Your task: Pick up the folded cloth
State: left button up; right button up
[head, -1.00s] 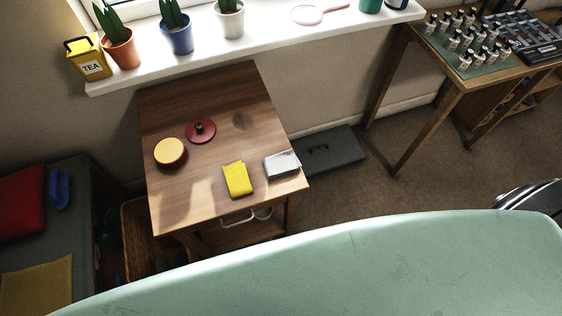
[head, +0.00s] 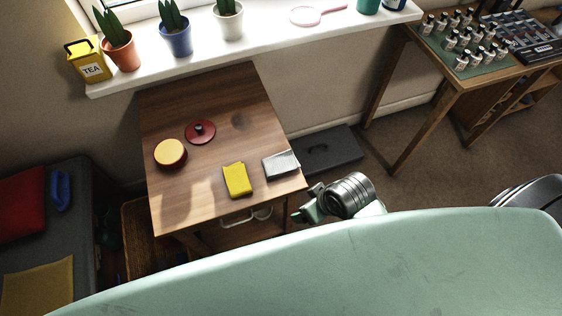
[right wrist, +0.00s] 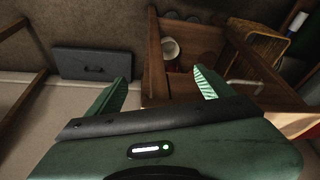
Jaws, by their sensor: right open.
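A yellow folded cloth (head: 237,179) lies flat near the front edge of the small wooden table (head: 215,108). Beside it, to its right, lies a flat grey folded item (head: 281,164) near the table's right corner; I cannot tell its material. My right gripper (head: 306,209) is off the table's front right corner, apart from both items. In the right wrist view my right gripper (right wrist: 163,82) is open, with nothing between its green fingers. The yellow cloth cannot be made out in that view. My left gripper is not in view.
A red pot with a yellow top (head: 170,152) and a red lid (head: 201,131) stand on the table's left half. A dark case (head: 328,149) lies on the floor right of the table. A wicker basket (right wrist: 258,62) shows in the right wrist view.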

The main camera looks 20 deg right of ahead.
aim_at(284, 161)
jog(key=w+a+r+n+y, duration=0.1)
jog(key=w+a+r+n, duration=0.1)
jog(key=n, duration=0.1)
jog(key=w+a+r+n+y, duration=0.1)
jog(key=w+a+r+n, duration=0.1)
jog(key=a+n, duration=0.1)
jog(key=w+a+r+n+g+y, duration=0.1)
jog(key=w+a+r+n, duration=0.1)
jog(key=a+r+n, duration=0.1)
jog(key=shift+w+n, duration=0.2)
jog(key=shift+n, duration=0.2)
jog(key=w+d+n, duration=0.1)
jog(key=w+d+n+g, duration=0.1)
jog(key=w, duration=0.1)
jog(key=shift+r+n+g, duration=0.15)
jog(key=shift+n+g, duration=0.15)
jog(key=shift+n, duration=0.1)
jog(key=shift+n+g, duration=0.5)
jog(key=shift+n, duration=0.4)
jog(key=w+d, duration=0.1)
jog(key=d, duration=0.1)
jog(key=w+d+r, duration=0.1)
jog(key=w+d, duration=0.1)
jog(key=w+d+r, duration=0.1)
jog(key=w+d, duration=0.1)
jog(key=shift+d, duration=0.1)
jog(key=p+x, duration=0.1)
jog(key=x, duration=0.6)
jog(key=shift+f, duration=0.35)
